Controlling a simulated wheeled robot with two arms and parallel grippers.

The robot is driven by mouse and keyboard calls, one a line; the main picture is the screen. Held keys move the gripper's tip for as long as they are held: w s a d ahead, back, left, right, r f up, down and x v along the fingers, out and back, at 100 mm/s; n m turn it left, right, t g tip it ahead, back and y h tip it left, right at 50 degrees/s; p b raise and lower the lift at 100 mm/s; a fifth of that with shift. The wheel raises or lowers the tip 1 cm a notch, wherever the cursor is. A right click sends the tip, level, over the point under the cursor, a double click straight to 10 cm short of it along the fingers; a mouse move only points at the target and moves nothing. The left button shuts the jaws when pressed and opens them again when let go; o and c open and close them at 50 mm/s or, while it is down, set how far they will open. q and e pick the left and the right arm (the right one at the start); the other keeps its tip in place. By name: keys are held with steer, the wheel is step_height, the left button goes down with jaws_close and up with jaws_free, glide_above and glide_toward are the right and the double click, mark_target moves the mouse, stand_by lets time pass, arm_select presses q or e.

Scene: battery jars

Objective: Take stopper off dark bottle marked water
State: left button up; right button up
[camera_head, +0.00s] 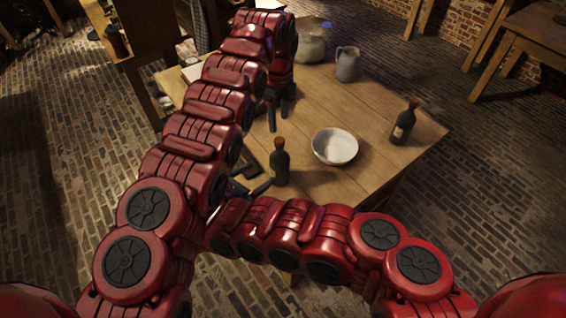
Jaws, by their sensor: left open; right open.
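A dark bottle (280,166) with a brown stopper (279,142) in its neck stands upright near the table's front edge. A second dark bottle (403,124) with a pale label stands upright at the right; its label is too small to read, and the top looks dark. I cannot tell which bottle is marked water. My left gripper (278,121) is open and empty, fingers pointing down, above the table behind the nearer bottle. My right gripper (257,178) is open, its dark fingers just left of the nearer bottle and low; its base is partly hidden by my arms.
A white bowl (334,146) stands between the two bottles. My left arm hides the table's left part. The back right tabletop is clear.

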mark_target(286, 158)
arm_select(q)
steer(key=shift+w+f, duration=0.1)
steer(key=shift+f, duration=0.05)
arm_select(e)
steer(key=x, duration=1.4)
steer(key=shift+w+d+f, duration=0.2)
steer(key=shift+f, duration=0.15)
steer(key=shift+w+d+f, duration=0.1)
steer(key=shift+w+d, duration=0.25)
steer(key=shift+w, duration=0.05)
